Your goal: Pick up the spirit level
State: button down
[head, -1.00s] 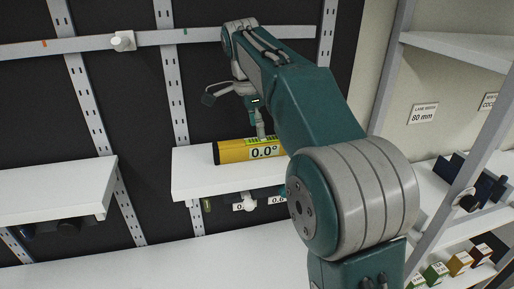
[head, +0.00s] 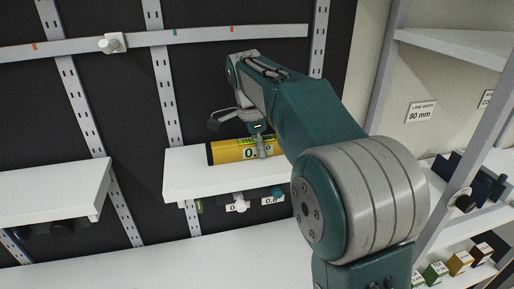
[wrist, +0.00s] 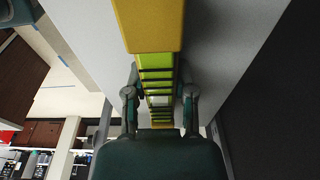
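The spirit level (head: 226,153) is a yellow bar with a 0.0° style display, partly covered by my finger in the head view. It lies on the white shelf (head: 190,184). My gripper (head: 261,149) is down at the level, with one finger in front of its display face. In the wrist view the level (wrist: 150,25) runs between the two fingers of my gripper (wrist: 160,95), past its green vial windows. The fingers stand open on either side of it, with small gaps showing. The level's right end is hidden behind my arm in the head view.
Labelled pegs (head: 238,201) hang under the shelf. Another white shelf (head: 50,190) is on the left, and a grey rail (head: 190,36) crosses the dark wall above. A rack with small boxes (head: 460,263) stands at the right. A white counter (head: 200,255) lies below, clear.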

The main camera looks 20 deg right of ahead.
jog(key=shift+a, duration=0.4)
jog(key=shift+a+r, duration=0.15)
jog(key=shift+r, duration=0.25)
notch_tip(320, 180, up, 2)
jog(key=shift+r, duration=0.1)
jog(key=s+a+r, duration=0.2)
jog(key=s+r, duration=0.8)
jog(key=s, duration=0.3)
jog(key=shift+s+a, duration=0.25)
jog(key=shift+s, duration=0.15)
